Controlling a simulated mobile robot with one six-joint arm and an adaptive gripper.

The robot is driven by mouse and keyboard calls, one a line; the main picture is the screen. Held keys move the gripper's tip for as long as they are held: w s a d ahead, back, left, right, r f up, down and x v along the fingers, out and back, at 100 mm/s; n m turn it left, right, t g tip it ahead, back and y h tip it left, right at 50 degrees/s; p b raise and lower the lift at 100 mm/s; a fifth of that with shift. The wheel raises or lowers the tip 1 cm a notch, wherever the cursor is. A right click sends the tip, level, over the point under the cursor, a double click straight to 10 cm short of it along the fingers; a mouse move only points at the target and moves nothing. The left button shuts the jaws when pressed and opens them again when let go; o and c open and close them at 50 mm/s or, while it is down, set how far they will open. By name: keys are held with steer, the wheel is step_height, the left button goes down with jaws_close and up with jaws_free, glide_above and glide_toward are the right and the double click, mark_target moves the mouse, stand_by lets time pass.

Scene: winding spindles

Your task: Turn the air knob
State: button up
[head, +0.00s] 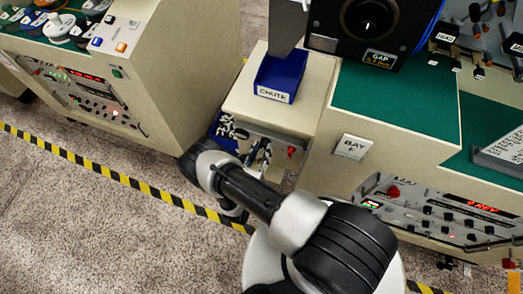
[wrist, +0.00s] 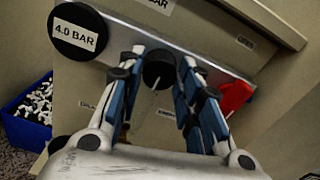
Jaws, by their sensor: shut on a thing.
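The air knob (wrist: 158,70) is a dark round knob with a pale line on it, on the front panel of a cream cabinet. My gripper (wrist: 160,72) has its blue-padded fingers on both sides of the knob, shut on it. In the head view my gripper (head: 258,156) is at the front of the cabinet below the chute, and the fingers and arm hide the knob. A black round gauge (wrist: 78,32) marked "4.0 BAR" is left of the knob in the wrist view.
A red lever (wrist: 235,97) is close to the right finger. A blue bin of black and white pieces (wrist: 35,112) is at left. A blue chute tray (head: 280,76) sits above my gripper. Cabinets flank it, and yellow-black tape (head: 120,176) crosses the open floor.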

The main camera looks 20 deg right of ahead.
steer(key=shift+c, duration=1.3)
steer(key=shift+m, duration=0.3)
steer(key=m, duration=0.4)
steer(key=shift+m, duration=2.1)
steer(key=o, duration=1.1)
steer(key=shift+c, duration=0.2)
